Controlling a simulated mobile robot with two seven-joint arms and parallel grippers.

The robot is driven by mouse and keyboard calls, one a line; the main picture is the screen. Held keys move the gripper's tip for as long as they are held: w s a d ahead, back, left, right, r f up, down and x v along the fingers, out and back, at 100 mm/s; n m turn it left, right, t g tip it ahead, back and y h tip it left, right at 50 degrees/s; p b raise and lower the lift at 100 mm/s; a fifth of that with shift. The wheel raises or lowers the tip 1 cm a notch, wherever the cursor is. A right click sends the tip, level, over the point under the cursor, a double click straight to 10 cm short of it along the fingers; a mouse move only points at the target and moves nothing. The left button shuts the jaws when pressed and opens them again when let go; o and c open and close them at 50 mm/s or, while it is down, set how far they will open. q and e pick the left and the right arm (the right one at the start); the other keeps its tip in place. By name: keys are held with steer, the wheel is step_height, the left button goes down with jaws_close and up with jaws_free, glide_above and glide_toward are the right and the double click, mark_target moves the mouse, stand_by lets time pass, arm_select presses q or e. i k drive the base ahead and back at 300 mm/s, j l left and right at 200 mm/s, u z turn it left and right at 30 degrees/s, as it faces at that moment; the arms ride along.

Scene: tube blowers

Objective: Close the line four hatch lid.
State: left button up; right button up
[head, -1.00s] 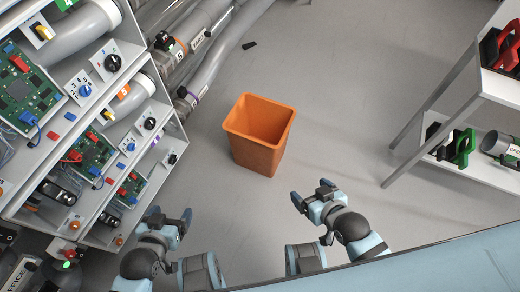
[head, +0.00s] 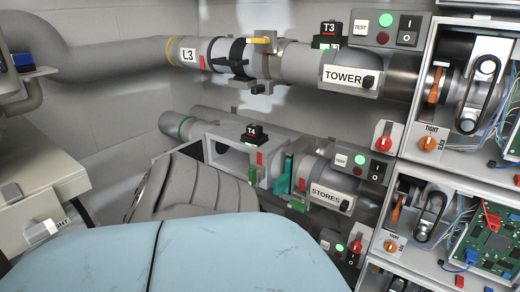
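The lower tube line runs along the back wall, with a T4 sign (head: 254,134) above it and a STORES plate (head: 331,197) at its right. A pale grey open-sided frame (head: 277,148) sits around the tube under the T4 sign. An upright green piece (head: 284,176) stands at its right end. I cannot tell which part is the hatch lid or how far it stands open; the lower part is partly hidden. Neither of my grippers shows.
The upper line carries an L3 tag (head: 188,56), a T3 sign (head: 330,28) and a TOWER plate (head: 349,78). Open cabinets (head: 470,165) with wiring and circuit boards stand at right. A beige unit (head: 35,180) stands at left. A large light blue surface fills the bottom.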

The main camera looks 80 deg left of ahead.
mark_target(196, 148)
steer(key=u, duration=2.65)
